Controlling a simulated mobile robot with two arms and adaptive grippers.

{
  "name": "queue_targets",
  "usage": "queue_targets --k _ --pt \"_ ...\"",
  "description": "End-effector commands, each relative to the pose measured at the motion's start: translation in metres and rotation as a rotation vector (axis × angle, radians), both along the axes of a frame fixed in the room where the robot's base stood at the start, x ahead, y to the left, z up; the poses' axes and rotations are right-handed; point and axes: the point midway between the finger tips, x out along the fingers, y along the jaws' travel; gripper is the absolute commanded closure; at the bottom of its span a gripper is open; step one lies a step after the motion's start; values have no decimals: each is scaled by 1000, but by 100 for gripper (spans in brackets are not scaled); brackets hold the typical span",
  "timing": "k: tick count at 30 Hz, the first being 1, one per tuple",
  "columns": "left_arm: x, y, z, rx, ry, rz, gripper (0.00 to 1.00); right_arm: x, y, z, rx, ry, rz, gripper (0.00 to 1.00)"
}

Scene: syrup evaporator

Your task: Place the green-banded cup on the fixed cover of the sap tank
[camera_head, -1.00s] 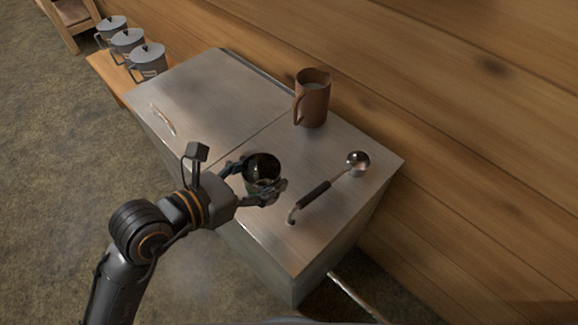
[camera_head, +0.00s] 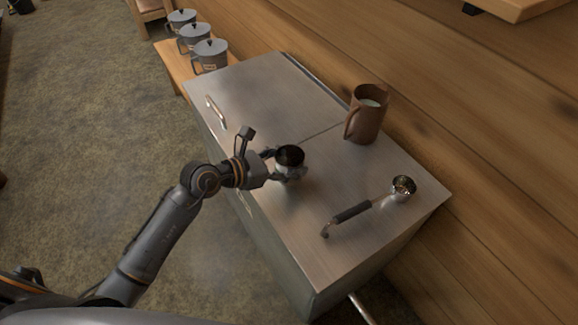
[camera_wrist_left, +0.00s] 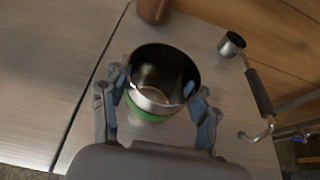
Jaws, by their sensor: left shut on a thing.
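The green-banded cup (camera_head: 289,161) is a steel cup with a dark inside. Its green band (camera_wrist_left: 150,113) shows low on its side in the left wrist view. My left gripper (camera_head: 288,168) is shut around the cup, one finger on each side. The cup is upright over the fixed cover (camera_head: 310,205) of the sap tank, close to the seam and the front edge. I cannot tell whether its base touches the cover. My right gripper is not in view.
A brown pitcher (camera_head: 368,114) stands at the cover's back edge. A ladle (camera_head: 352,211) with a black grip lies to the right. The other lid (camera_head: 262,98) has a handle and is clear. Several lidded grey pots (camera_head: 194,38) stand on a wooden bench behind. Bare cover lies between cup and ladle.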

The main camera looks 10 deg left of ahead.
Motion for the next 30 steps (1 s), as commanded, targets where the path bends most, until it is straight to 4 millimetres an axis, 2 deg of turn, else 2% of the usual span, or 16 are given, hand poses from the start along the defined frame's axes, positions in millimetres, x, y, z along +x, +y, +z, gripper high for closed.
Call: queue_targets --k 1,3,15,16,19,30 --pt "-1 -1 -10 -2 5 0 72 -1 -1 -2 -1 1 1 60" --pt "-1 -1 -16 0 3 0 72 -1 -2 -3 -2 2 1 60" --pt "-1 -1 -21 1 1 0 72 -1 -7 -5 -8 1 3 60" --pt "-1 -1 -21 0 1 -1 36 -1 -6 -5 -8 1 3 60" --pt "-1 -1 -20 0 1 -1 17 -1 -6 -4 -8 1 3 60" --pt "-1 -1 -17 0 0 0 17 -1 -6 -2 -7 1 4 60"
